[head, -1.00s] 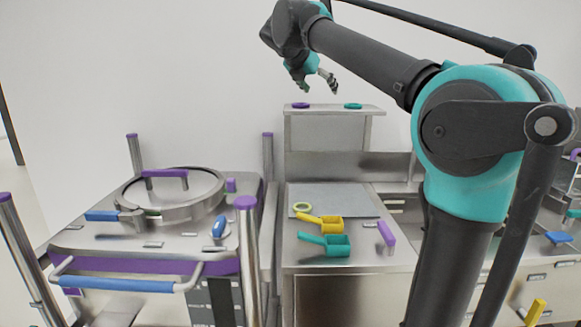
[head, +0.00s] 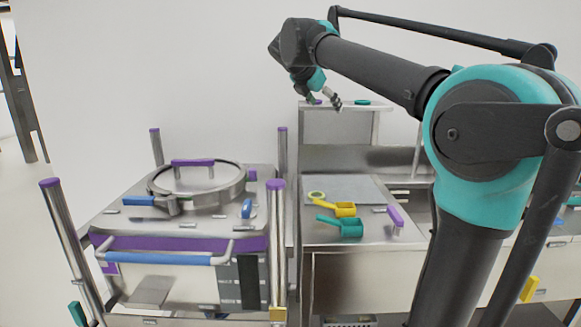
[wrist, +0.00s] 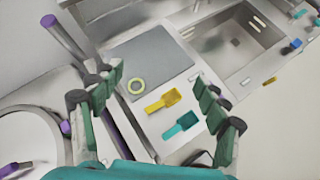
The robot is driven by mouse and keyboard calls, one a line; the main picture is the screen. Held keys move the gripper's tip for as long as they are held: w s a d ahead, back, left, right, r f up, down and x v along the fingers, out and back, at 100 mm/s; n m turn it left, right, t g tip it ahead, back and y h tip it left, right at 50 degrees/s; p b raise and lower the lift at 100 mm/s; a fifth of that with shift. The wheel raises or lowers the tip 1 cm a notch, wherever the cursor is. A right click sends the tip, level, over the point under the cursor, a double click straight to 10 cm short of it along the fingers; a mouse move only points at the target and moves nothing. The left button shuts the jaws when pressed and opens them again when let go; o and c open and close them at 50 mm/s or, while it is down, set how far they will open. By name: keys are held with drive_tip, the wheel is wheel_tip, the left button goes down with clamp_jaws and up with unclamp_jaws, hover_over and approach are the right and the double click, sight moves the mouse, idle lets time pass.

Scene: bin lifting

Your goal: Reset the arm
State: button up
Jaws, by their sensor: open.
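My gripper (head: 326,99) is at the end of my raised arm, in front of the wall and above the steel counter in the head view. In the wrist view my gripper (wrist: 160,115) shows two dark green fingers spread wide apart. Nothing is between them in its grasp. The counter with a grey mat (wrist: 150,55), a yellow-green ring (wrist: 137,86), a yellow scoop (wrist: 163,101) and a teal scoop (wrist: 181,125) lies well below, seen between the fingers.
A steel cooker with a round lid (head: 197,181) and a blue front bar (head: 158,259) stands at left, between purple-capped posts (head: 276,185). A shelf (head: 360,108) rises behind the counter. A sink (wrist: 235,40) lies beside the mat. The air around my gripper looks clear.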

drive_tip(key=s+d+f+m+g+y, duration=0.1)
drive_tip(key=s+d+f+m, duration=0.3)
drive_tip(key=f, duration=0.5)
drive_tip(key=s+d+f+m+g+y, duration=0.1)
drive_tip(key=s+f+m, duration=0.3)
drive_tip(key=f, duration=0.6)
drive_tip(key=s+d+f+m+g, duration=0.1)
drive_tip(key=s+d+f+m, duration=0.2)
drive_tip(key=f+m, duration=0.45)
drive_tip(key=s+d+f+m+g+y, duration=0.1)
drive_tip(key=s+f+m+y, duration=0.2)
drive_tip(key=s+f+m, duration=0.7)
drive_tip(key=s+f, duration=0.8)
drive_tip(key=f, duration=0.4)
drive_tip(key=shift+s+f+m+y, duration=0.3)
drive_tip(key=shift+s+m, duration=0.05)
drive_tip(key=shift+s, duration=0.05)
